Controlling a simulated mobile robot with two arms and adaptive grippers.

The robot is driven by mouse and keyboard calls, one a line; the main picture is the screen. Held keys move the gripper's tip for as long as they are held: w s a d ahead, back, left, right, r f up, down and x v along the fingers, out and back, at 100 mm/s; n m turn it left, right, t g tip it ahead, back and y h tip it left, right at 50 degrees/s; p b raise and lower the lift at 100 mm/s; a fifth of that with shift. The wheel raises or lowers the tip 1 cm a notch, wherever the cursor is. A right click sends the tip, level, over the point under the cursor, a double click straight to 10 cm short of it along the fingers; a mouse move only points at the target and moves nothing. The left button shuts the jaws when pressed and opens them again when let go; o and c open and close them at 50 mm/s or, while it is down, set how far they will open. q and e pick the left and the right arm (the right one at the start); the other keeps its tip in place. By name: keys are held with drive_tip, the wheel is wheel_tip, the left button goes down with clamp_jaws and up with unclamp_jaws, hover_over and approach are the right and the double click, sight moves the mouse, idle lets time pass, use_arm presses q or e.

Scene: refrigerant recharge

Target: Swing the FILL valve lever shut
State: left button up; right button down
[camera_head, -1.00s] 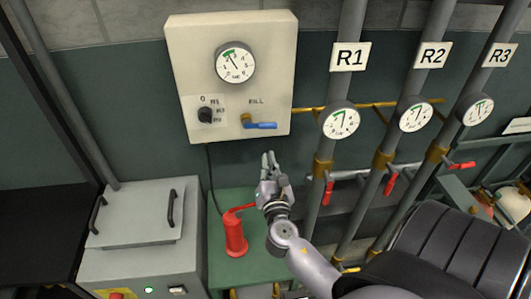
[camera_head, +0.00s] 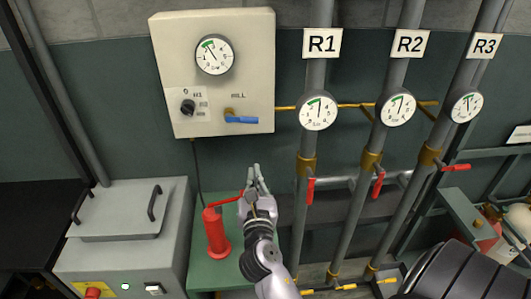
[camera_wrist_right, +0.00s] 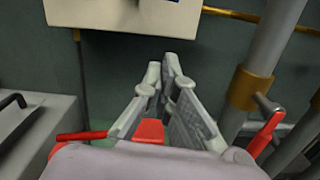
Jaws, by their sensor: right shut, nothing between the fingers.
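The FILL valve lever (camera_head: 241,119) is a blue handle on a brass valve, low on the cream panel (camera_head: 255,60). It points right, roughly horizontal, under the FILL label. My right gripper (camera_head: 257,176) is below the panel, apart from the lever, with its fingers pointing up. Its fingers are shut and hold nothing; they also show in the right wrist view (camera_wrist_right: 163,70). My left gripper is not in view.
A red hand pump (camera_head: 216,232) with a red handle stands on the green bench close beside my right gripper. Pipes R1, R2 and R3 with gauges and red levers (camera_head: 310,190) rise to the right. A grey cabinet (camera_head: 125,220) stands at left.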

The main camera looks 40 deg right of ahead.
drive_tip(key=shift+w+d, duration=0.15)
drive_tip(key=shift+w, duration=0.75)
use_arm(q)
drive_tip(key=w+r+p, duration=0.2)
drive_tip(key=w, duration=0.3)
use_arm(e)
approach(251, 131)
drive_tip(key=w, duration=0.2)
use_arm(q)
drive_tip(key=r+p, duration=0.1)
drive_tip(key=p, duration=0.1)
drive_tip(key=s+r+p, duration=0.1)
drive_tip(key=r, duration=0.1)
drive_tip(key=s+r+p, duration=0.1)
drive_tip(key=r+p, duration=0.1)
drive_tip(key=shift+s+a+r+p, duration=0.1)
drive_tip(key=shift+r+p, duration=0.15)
drive_tip(key=shift+p, duration=0.05)
use_arm(e)
drive_tip(key=shift+n, duration=0.8)
drive_tip(key=r, duration=0.1)
drive_tip(key=d+r, duration=0.1)
drive_tip(key=r, duration=0.1)
drive_tip(key=w+r, duration=0.1)
drive_tip(key=shift+d+r, duration=0.35)
drive_tip(key=shift+d, duration=0.05)
drive_tip(key=shift+r, duration=0.1)
